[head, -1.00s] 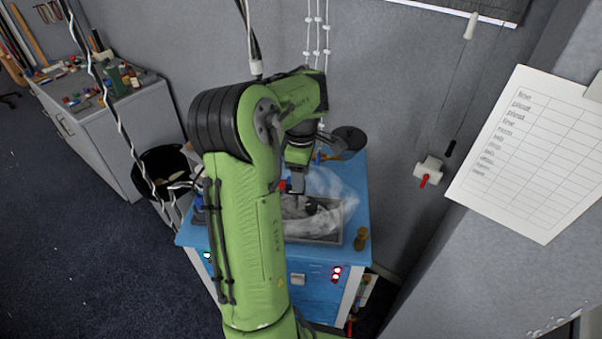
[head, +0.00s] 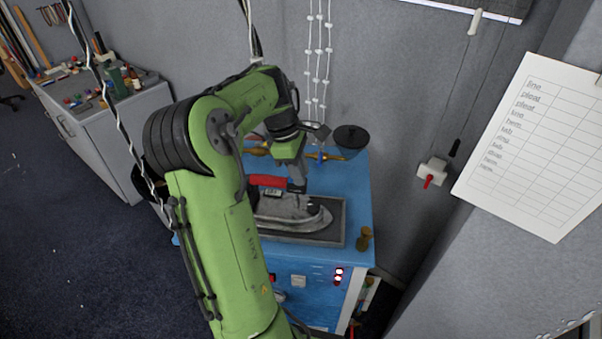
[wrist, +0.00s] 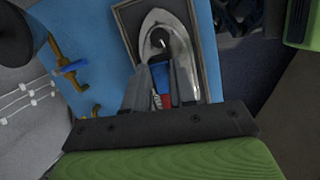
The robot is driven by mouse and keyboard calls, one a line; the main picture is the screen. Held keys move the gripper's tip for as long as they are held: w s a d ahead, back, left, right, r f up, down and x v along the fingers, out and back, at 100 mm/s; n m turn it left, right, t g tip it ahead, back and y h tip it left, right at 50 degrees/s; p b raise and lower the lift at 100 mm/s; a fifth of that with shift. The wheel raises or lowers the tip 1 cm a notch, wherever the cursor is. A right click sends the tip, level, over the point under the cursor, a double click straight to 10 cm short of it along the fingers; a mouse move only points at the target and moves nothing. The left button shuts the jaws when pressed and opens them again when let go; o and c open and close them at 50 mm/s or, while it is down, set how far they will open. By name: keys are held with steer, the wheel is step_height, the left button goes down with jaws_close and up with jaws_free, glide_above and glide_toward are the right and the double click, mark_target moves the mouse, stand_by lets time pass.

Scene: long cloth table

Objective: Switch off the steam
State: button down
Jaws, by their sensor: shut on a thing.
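A grey iron (head: 285,208) lies flat on a dark-framed rest on the blue cabinet top. Its red handle (head: 267,181) sticks out left of my gripper (head: 297,186). In the wrist view my gripper (wrist: 160,72) has its fingers on either side of the handle's blue and red part, and the iron's pointed metal plate (wrist: 158,22) lies beyond. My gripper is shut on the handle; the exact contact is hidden. A blue valve lever (wrist: 71,68) sits on brass piping apart from the fingers, also visible behind my gripper in the head view (head: 322,154). No steam shows now.
A black round dish (head: 351,138) stands at the cabinet's back right and a small brass piece (head: 365,238) at its right edge. A white wall box with a red lever (head: 432,172) is at right.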

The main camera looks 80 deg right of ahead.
steer(key=c, duration=0.9)
jaws_free()
steer(key=shift+w+d, duration=0.1)
steer(key=shift+d, duration=0.05)
steer(key=p+v, duration=0.3)
steer(key=v, duration=1.2)
steer(key=shift+r, duration=0.4)
